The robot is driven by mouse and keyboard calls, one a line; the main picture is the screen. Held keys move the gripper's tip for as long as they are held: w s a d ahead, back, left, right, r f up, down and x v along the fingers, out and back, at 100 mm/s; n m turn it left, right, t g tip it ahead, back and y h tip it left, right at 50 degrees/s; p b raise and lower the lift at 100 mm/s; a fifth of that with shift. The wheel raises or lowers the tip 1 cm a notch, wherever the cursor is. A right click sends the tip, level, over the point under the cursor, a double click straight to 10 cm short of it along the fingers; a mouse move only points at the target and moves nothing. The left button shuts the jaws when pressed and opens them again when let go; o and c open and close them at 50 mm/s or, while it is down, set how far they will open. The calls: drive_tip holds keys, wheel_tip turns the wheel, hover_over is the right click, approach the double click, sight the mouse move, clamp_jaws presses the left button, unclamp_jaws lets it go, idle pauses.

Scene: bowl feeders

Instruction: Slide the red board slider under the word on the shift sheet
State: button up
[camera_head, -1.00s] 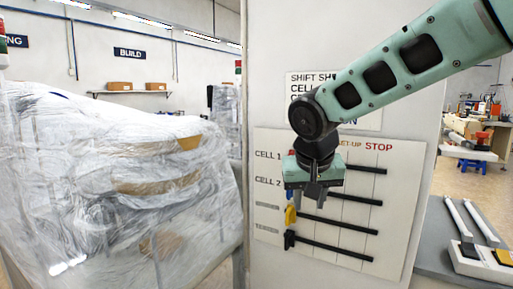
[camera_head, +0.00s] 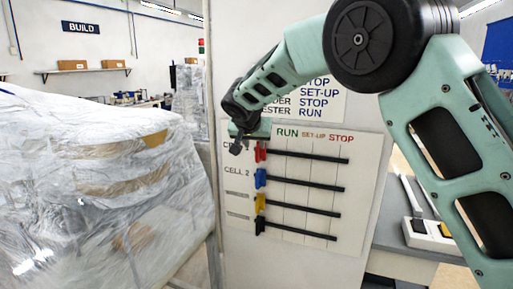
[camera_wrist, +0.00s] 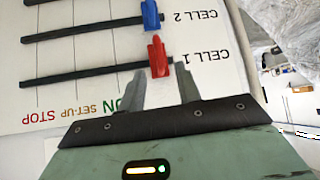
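The red slider (camera_head: 260,152) is at the left end of the top track, the CELL 1 row, on the white board (camera_head: 290,222). Its column heads read RUN, SET-UP, STOP, and the slider stands left of RUN. The shift sheet (camera_head: 322,103) hangs above; my arm hides its left part, and its visible words read STOP, SET-UP, STOP, RUN. My gripper (camera_head: 238,146) is at the board's upper left. In the wrist view my gripper (camera_wrist: 163,75) is open, its fingers apart on both sides of the red slider (camera_wrist: 158,56); contact cannot be told.
Blue (camera_head: 260,178), yellow (camera_head: 260,202) and black (camera_head: 260,224) sliders sit below at the left ends of their tracks. A plastic-wrapped bulk (camera_head: 90,190) stands close on the left. A grey bench (camera_head: 400,235) is at the right.

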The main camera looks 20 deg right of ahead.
sight(257, 151)
drive_tip(key=p+x, duration=0.2)
drive_tip(key=x, duration=0.5)
drive_tip(key=shift+w+d+f, duration=0.1)
drive_tip(key=shift+w+f, duration=0.05)
drive_tip(key=shift+w, duration=0.05)
clamp_jaws()
